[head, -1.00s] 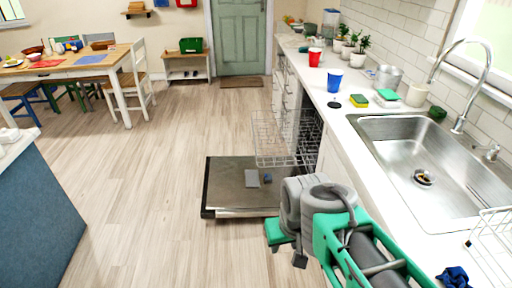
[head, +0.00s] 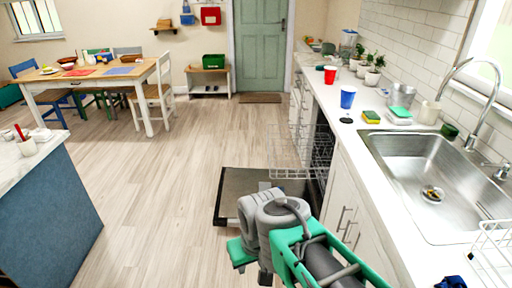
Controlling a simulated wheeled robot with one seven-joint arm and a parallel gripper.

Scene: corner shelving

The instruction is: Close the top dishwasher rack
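The top dishwasher rack (head: 287,150) is a grey wire basket. It is pulled out from the dishwasher opening under the counter, above the lowered door. The dishwasher door (head: 232,192) lies open and flat, low over the floor. My arm reaches in from the bottom of the head view and covers the near right part of the door. My gripper (head: 250,262) is the green and dark end at the arm's left side, nearer to me than the rack and apart from it. Its fingers are mostly hidden, so I cannot tell whether they are open.
The counter (head: 338,130) runs along the right with a sink (head: 425,175), a blue cup (head: 348,97), a red cup (head: 330,75) and sponges. A blue island (head: 50,215) stands at the left. The wooden floor (head: 165,180) between them is clear.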

